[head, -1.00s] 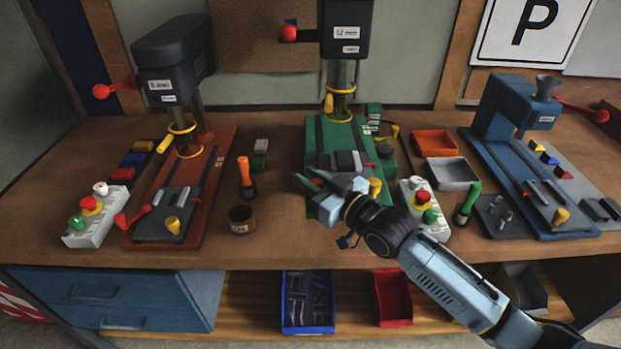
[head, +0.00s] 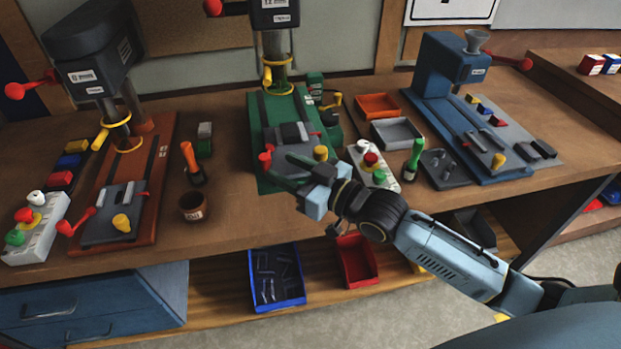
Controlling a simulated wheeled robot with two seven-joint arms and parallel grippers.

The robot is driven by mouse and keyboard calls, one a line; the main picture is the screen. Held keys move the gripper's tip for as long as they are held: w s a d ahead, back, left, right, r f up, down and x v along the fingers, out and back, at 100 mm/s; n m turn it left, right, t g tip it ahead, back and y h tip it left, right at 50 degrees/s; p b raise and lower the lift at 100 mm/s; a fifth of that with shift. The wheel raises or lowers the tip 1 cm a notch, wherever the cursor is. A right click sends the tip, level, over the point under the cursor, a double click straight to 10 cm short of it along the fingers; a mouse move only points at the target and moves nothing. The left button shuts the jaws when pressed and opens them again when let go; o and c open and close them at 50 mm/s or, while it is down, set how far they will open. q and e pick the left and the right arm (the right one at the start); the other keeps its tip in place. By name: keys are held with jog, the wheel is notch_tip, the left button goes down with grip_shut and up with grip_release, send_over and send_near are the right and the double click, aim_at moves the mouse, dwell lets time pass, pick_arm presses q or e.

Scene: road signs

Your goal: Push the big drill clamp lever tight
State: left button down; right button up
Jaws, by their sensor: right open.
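Three drill-like machines stand on the bench; I cannot read which one is labelled big. The middle drill (head: 275,12) has a green base (head: 260,112) with a dark clamp vise (head: 287,134) on it. A red clamp lever (head: 265,158) shows at the vise's left side. My right gripper (head: 280,168) is open over the front of the green base, its fingers pointing left, close to that lever. I cannot tell whether they touch. The left drill (head: 90,50) has an orange-brown base with its own vise (head: 113,212) and red lever (head: 76,222). My left gripper is out of view.
A blue machine (head: 445,65) stands at the right. Trays (head: 397,131) stand behind.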

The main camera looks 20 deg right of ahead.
jog(key=shift+v, duration=2.8)
jog(key=shift+c, duration=0.4)
